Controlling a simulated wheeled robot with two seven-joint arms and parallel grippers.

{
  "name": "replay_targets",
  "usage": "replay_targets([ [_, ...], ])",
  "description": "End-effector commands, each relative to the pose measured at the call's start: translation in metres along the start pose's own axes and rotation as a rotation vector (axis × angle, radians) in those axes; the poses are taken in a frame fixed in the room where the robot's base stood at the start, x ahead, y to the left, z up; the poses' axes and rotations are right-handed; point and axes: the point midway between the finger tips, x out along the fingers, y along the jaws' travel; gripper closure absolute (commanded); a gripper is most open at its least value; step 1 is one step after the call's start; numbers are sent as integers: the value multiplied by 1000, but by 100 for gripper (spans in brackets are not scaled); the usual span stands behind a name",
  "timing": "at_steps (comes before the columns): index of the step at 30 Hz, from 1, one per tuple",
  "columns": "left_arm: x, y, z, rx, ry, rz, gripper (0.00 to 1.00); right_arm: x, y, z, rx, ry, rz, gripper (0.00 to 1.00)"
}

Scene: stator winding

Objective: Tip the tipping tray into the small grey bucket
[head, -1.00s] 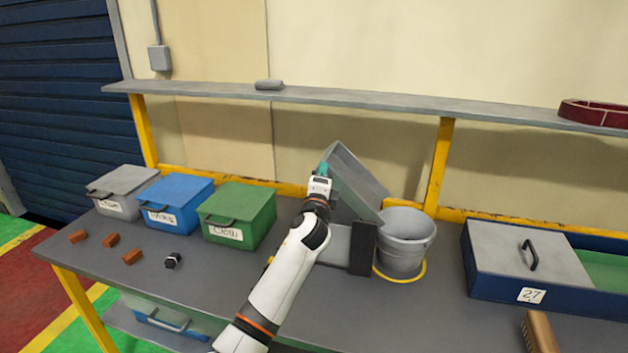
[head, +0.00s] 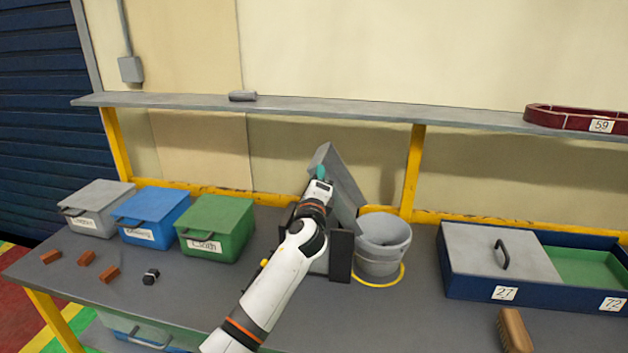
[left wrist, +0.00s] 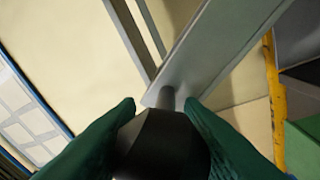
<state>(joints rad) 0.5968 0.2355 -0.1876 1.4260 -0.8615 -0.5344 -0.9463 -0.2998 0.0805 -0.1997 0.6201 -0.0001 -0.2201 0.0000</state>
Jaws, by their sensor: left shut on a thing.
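The grey tipping tray (head: 347,187) is tilted steeply, its left end raised and its lower right end at the rim of the small grey bucket (head: 381,238). My left gripper (head: 321,176) is at the raised end of the tray. In the left wrist view its green fingers (left wrist: 165,125) are closed around a dark handle (left wrist: 163,148), whose stem joins the grey tray (left wrist: 215,50). The bucket stands upright inside a yellow ring on the bench. The inside of the tray and the bucket's contents are hidden. My right gripper is not in view.
Grey, blue (head: 152,215) and green (head: 216,228) lidded boxes stand left. Several brown blocks (head: 87,258) and a small black piece (head: 151,276) lie before them. A dark blue case (head: 467,281) and a brush (head: 515,331) are right. A shelf (head: 330,109) runs behind.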

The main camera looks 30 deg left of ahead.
Motion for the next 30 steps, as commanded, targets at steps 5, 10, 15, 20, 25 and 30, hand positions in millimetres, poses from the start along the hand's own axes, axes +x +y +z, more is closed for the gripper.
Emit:
replay_targets([
  [5, 0, 3, 1, 5, -2, 6, 100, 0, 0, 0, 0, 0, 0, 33],
  [10, 0, 3, 1, 5, -2, 7, 100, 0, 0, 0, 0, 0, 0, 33],
  [15, 0, 3, 1, 4, -2, 6, 45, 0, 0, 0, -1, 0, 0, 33],
  [20, 0, 2, 1, 4, -1, 4, 45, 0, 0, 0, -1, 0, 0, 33],
  [25, -6, 1, 1, 4, -1, 4, 45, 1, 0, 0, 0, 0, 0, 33],
  [30, -31, 0, 2, 4, -4, 6, 45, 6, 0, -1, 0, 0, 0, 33],
])
